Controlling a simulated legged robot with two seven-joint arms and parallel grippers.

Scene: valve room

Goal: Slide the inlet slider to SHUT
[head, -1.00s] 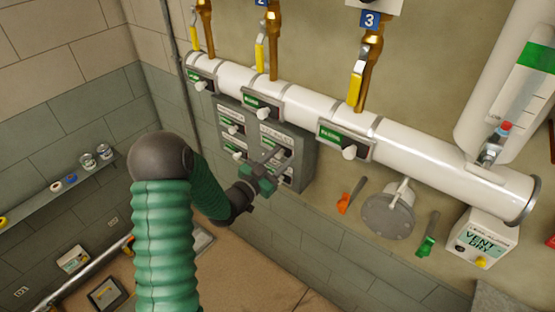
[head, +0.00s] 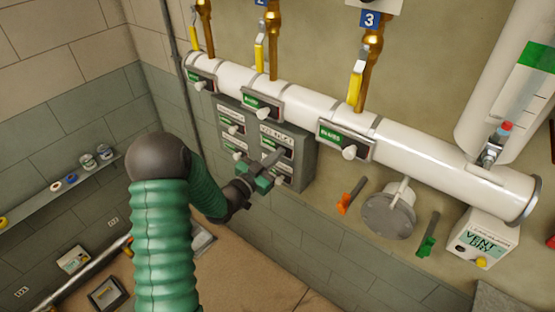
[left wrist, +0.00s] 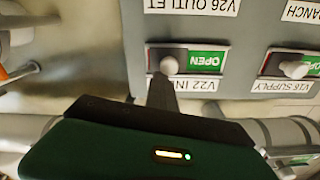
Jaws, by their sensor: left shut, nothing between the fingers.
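The inlet slider (left wrist: 195,60), labelled V22 IN…, is upside down in the left wrist view. Its round white knob (left wrist: 168,65) is at the left end of the slot, with green OPEN showing to its right. In the head view the slider (head: 270,143) is at the upper right of the grey panel (head: 302,165), partly hidden by my gripper. My left gripper (head: 279,157) is shut and empty, pointing at the panel. Its fingertips (left wrist: 162,88) are right beside the knob in the left wrist view; I cannot tell whether they touch. My right gripper is not in view.
The V16 SUPPLY slider (left wrist: 295,67) and the V26 OUTLET label (left wrist: 190,5) are close by. A white pipe (head: 300,105) with more sliders runs above the panel. Orange (head: 352,195) and green (head: 428,237) handles and a VENT DRY box (head: 482,238) are to the right.

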